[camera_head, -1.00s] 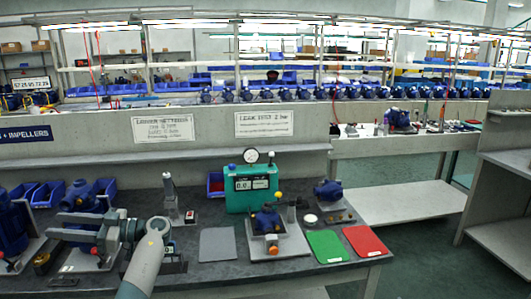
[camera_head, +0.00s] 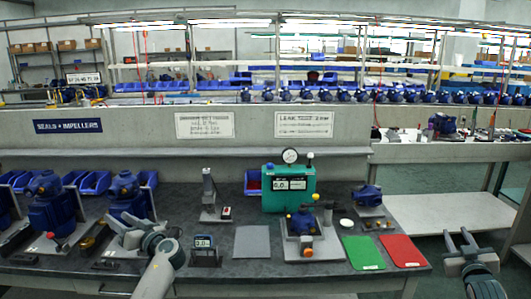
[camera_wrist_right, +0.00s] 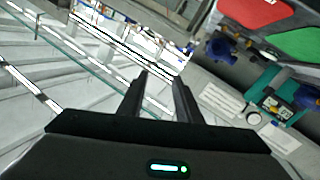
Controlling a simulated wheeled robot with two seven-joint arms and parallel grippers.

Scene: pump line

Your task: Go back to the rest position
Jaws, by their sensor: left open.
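My left gripper (camera_head: 112,230) is in the lower left of the head view, open, in front of a blue pump (camera_head: 126,192) on a light base plate. Part of that base is hidden behind the gripper. I see nothing between its fingers. My right gripper (camera_head: 458,236) is at the lower right of the head view, beyond the right end of the bench. Its fingers are apart and empty. In the right wrist view, the two dark fingers (camera_wrist_right: 160,80) stand apart, with only background between them.
The dark bench (camera_head: 215,278) holds another blue pump (camera_head: 52,208), a small display unit (camera_head: 203,252), a grey mat (camera_head: 252,242), a teal gauge box (camera_head: 289,188), a pump on a fixture (camera_head: 302,225), a green mat (camera_head: 363,252) and a red mat (camera_head: 402,250). Open floor lies to the right.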

